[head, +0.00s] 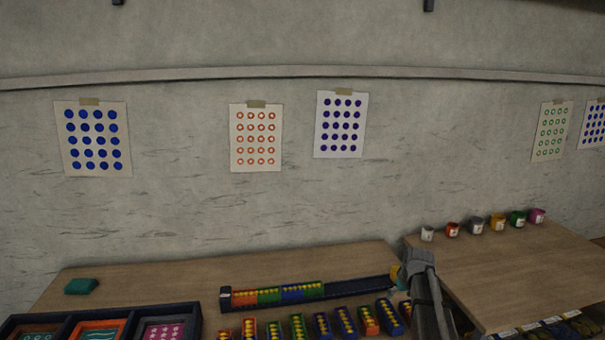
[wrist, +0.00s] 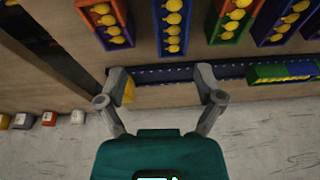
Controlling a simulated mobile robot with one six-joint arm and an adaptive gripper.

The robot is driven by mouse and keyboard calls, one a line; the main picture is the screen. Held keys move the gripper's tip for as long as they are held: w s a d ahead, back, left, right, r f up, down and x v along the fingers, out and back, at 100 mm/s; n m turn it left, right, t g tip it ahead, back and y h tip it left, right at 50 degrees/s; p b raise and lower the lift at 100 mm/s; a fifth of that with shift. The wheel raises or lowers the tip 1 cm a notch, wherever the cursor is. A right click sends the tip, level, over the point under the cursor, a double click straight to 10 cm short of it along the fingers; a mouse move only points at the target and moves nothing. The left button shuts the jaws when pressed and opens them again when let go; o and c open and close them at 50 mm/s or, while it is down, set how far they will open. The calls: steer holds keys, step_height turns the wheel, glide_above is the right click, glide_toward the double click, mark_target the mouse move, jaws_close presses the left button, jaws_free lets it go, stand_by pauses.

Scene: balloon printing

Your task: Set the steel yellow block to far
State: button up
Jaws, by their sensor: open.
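A small yellow block (head: 394,273) shows at the right end of a long dark rail (head: 350,286), partly hidden by my gripper (head: 402,272). In the wrist view the yellow block (wrist: 128,91) lies just inside the left finger of my gripper (wrist: 160,80). I cannot tell whether the finger touches it. The fingers are open and wide apart, with the dark rail (wrist: 165,75) passing between them. No steel part of the block can be made out.
Orange, green and blue cases (head: 270,296) with yellow balls fill the rail's left part. Several similar loose cases (head: 345,320) stand in front of it. Paint pots (head: 477,225) line the right table. A dark tray (head: 195,322) is at lower left, a teal block (head: 81,286) behind it.

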steer(key=shift+m+g, duration=0.4)
steer(key=shift+g, duration=0.4)
steer(key=s+a+f, duration=0.1)
steer(key=s+a, duration=0.1)
steer(key=s, duration=0.1)
steer(key=s+a+f+b, duration=0.1)
steer(key=s+a, duration=0.2)
steer(key=s, duration=0.1)
steer(key=s+a+f+b, duration=0.1)
steer(key=s+a, duration=0.2)
steer(key=s, duration=0.1)
steer(key=shift+s+f, duration=0.2)
steer(key=shift+s, duration=0.05)
steer(key=s+a+f+g+b, duration=0.1)
steer(key=s+a, duration=0.2)
steer(key=s, duration=0.3)
steer(key=s+a+f+m+h+b, duration=0.1)
steer(key=s+a, duration=0.2)
steer(key=s, duration=0.4)
steer(key=shift+a+f+g+b, duration=0.15)
steer(key=shift+f+g+b, duration=0.15)
steer(key=shift+g+b, duration=0.1)
steer(key=shift+s, duration=0.1)
stand_by(0.5)
